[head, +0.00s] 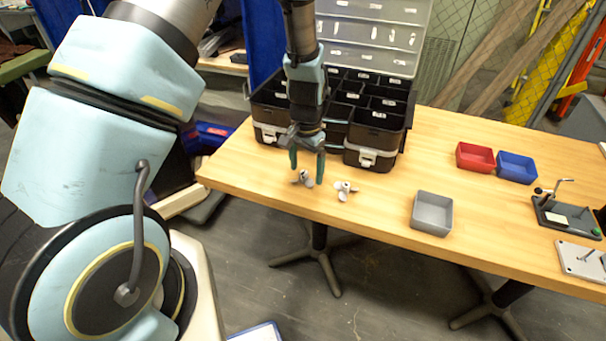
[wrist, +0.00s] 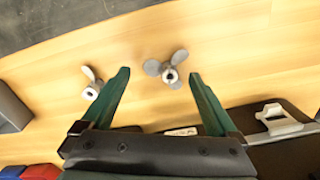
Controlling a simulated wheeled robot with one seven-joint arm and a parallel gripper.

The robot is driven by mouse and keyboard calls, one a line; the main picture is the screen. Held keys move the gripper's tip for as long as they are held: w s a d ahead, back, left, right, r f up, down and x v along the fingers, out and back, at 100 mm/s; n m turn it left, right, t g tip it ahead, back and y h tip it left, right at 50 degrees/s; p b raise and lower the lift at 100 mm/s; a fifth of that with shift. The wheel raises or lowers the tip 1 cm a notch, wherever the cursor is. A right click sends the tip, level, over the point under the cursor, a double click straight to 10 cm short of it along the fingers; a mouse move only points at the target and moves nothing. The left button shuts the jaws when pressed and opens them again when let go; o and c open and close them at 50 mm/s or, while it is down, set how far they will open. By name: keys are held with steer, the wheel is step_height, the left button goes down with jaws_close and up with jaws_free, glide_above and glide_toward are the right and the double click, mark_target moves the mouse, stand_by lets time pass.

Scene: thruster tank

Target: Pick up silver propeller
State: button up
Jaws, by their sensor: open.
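Two small three-bladed propellers lie on the wooden table in front of the black organizer case. The left one in the head view, a grey propeller (head: 304,178), is just below my gripper (head: 307,170). In the wrist view this grey propeller (wrist: 168,69) shows between the fingertips, nearer the right finger. The other, a paler silver propeller (head: 345,190), lies to the right in the head view. In the wrist view the paler silver propeller (wrist: 92,83) is outside the left finger. My gripper is open, pointing down, with nothing held.
The black case (head: 375,125) with open compartments and a raised clear lid stands close behind my gripper. A grey bin (head: 432,214), red bin (head: 475,157) and blue bin (head: 517,168) stand to the right. The table's front edge is near the propellers.

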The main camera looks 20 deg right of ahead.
mark_target(306, 182)
steer(key=shift+f, duration=1.2)
steer(key=c, duration=1.4)
steer(key=shift+r, duration=0.1)
step_height(306, 182, up, 10)
steer(key=shift+f+b, duration=0.1)
steer(key=shift+b, duration=1.1)
